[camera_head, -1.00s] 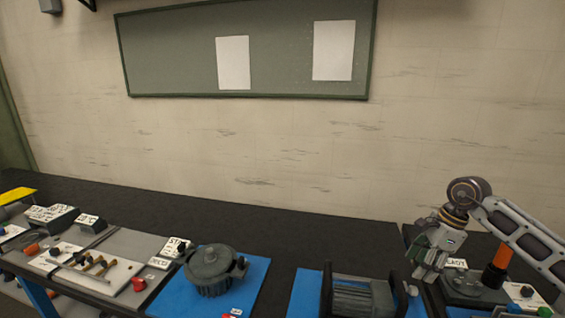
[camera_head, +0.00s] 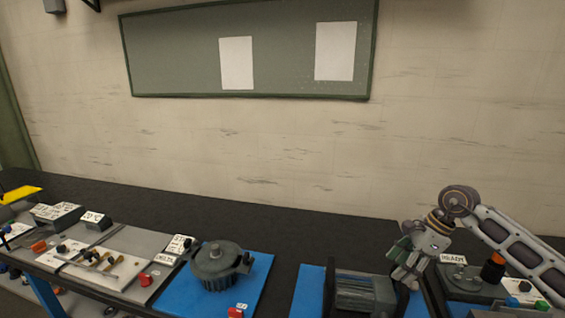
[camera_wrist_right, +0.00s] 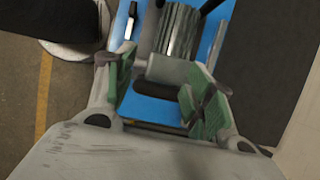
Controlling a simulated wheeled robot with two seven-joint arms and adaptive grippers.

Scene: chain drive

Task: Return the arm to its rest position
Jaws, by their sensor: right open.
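My right arm comes in from the right in the head view. Its gripper (camera_head: 404,272) hangs above the bench, beside a dark ribbed motor-like unit (camera_head: 362,294) on a blue mat. In the right wrist view the gripper (camera_wrist_right: 155,100) is open, its green-padded fingers apart with nothing between them. Beyond the fingers the ribbed cylinder (camera_wrist_right: 176,32) and a grey round end (camera_wrist_right: 165,69) show on the blue mat (camera_wrist_right: 150,108). I cannot tell the exact gap to it. My left gripper is not in view.
A dark round housing (camera_head: 220,266) sits on another blue mat (camera_head: 262,272). Small tools lie on a white board (camera_head: 105,266) at the left. An orange-and-black cylinder (camera_head: 493,266) and a sign (camera_head: 453,259) stand under my right forearm. The dark bench top (camera_head: 300,240) is clear towards the wall.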

